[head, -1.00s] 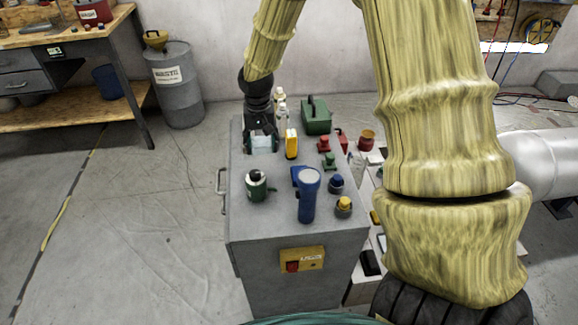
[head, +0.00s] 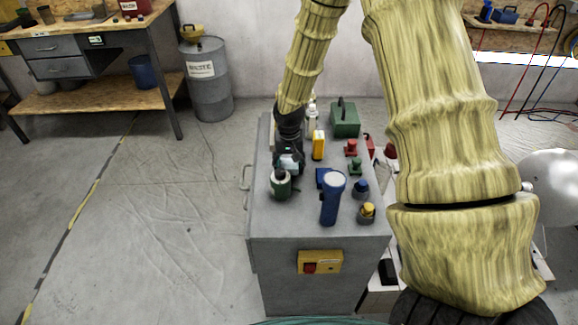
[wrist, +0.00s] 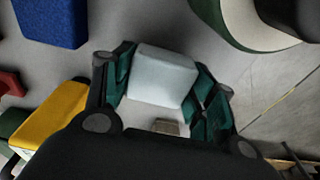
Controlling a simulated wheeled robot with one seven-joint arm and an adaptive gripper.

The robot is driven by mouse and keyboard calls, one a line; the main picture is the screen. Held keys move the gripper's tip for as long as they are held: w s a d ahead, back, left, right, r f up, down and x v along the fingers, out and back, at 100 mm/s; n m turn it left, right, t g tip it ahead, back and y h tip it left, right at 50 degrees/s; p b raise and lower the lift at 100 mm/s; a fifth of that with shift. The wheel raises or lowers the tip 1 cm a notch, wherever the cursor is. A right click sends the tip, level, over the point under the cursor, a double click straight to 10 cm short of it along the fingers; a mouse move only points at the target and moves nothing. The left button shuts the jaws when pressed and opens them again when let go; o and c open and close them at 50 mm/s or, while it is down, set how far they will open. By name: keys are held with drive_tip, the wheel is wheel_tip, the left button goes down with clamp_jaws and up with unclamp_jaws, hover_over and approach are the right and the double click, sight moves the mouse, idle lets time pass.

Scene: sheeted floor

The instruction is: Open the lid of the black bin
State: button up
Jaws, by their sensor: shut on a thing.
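I see no bin that I can clearly make out as black, and no lid of one, in either view. My gripper (head: 288,163) is over the grey cabinet's top, just behind a green cup-like thing (head: 281,187). In the wrist view my gripper (wrist: 165,95) has its green-padded fingers closed on the two sides of a pale block (wrist: 162,75). Whether the block is clear of the cabinet top, I cannot tell.
The grey cabinet (head: 285,222) carries a blue flashlight (head: 332,200), a yellow box (head: 318,145), a green case (head: 345,120) and several knobs. A grey waste drum (head: 207,85) and a workbench (head: 110,25) stand behind left. The floor left of the cabinet is free.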

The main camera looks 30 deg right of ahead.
drive_tip(key=shift+f, duration=0.5)
drive_tip(key=shift+f, duration=0.15)
drive_tip(key=o, duration=1)
